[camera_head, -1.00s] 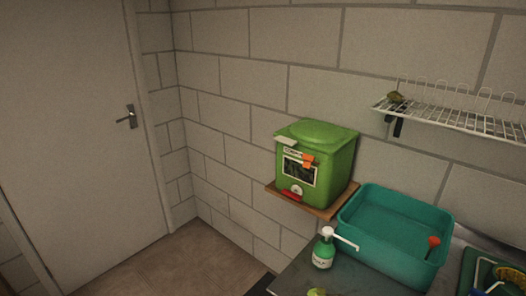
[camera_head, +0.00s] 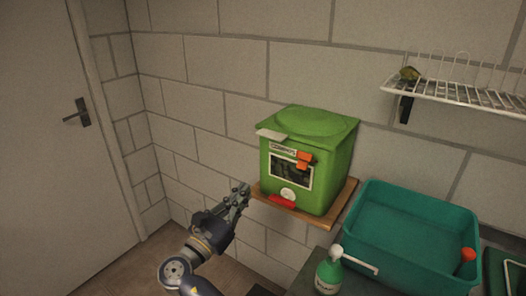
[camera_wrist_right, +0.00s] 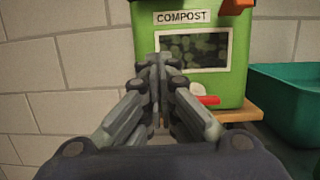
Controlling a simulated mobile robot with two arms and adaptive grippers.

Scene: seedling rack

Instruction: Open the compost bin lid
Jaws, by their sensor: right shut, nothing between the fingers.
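The green compost bin (camera_head: 330,172) stands on a small wooden shelf at the wall. Its lid (camera_head: 315,122) lies flat on top, closed, with a pale tab (camera_head: 271,135) at the front left edge. An orange latch (camera_head: 304,160) is on the front. My right gripper (camera_head: 243,190) is shut and empty, left of the bin and low, near the shelf's front left edge. In the right wrist view the shut fingers (camera_wrist_right: 157,62) point toward the bin front (camera_wrist_right: 237,75), overlapping its label window. I cannot tell the gap. My left gripper is not in view.
The wooden shelf (camera_head: 338,208) sticks out under the bin. A teal basin (camera_head: 405,245) and a green soap bottle (camera_head: 328,275) with a white pump are at the lower right. A white wire rack (camera_head: 460,95) hangs above. The wall left of the bin is clear.

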